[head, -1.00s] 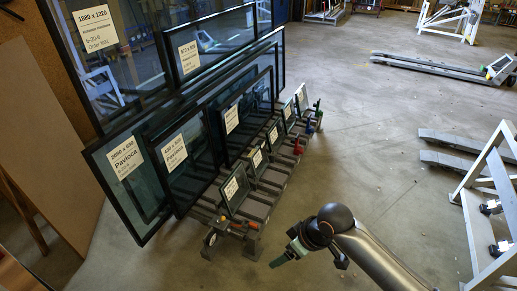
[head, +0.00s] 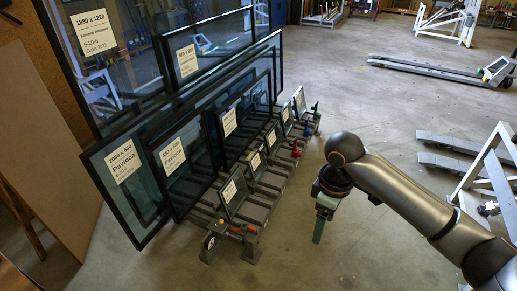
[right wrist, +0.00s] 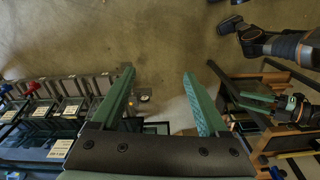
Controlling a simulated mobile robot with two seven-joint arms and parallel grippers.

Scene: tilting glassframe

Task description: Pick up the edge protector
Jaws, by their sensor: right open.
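I cannot tell for sure which thing is the edge protector. A small orange piece (head: 250,228) lies at the near end of the glass rack (head: 262,203) in the head view. Small red (head: 296,149) and blue (head: 307,130) pieces stand along the rack's right side. My right gripper (head: 319,236) hangs right of the rack with its green fingers pointing down. In the right wrist view its fingers (right wrist: 163,98) are wide apart with nothing between them. Another green-fingered gripper, likely my left (right wrist: 258,102), shows at the right there; its opening is unclear.
Large framed panes (head: 127,180) and several small labelled panes (head: 233,192) lean on the rack. A pallet jack (head: 440,69) stands far right, and a pale metal frame (head: 487,165) nearer right. The floor (head: 365,110) between is clear.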

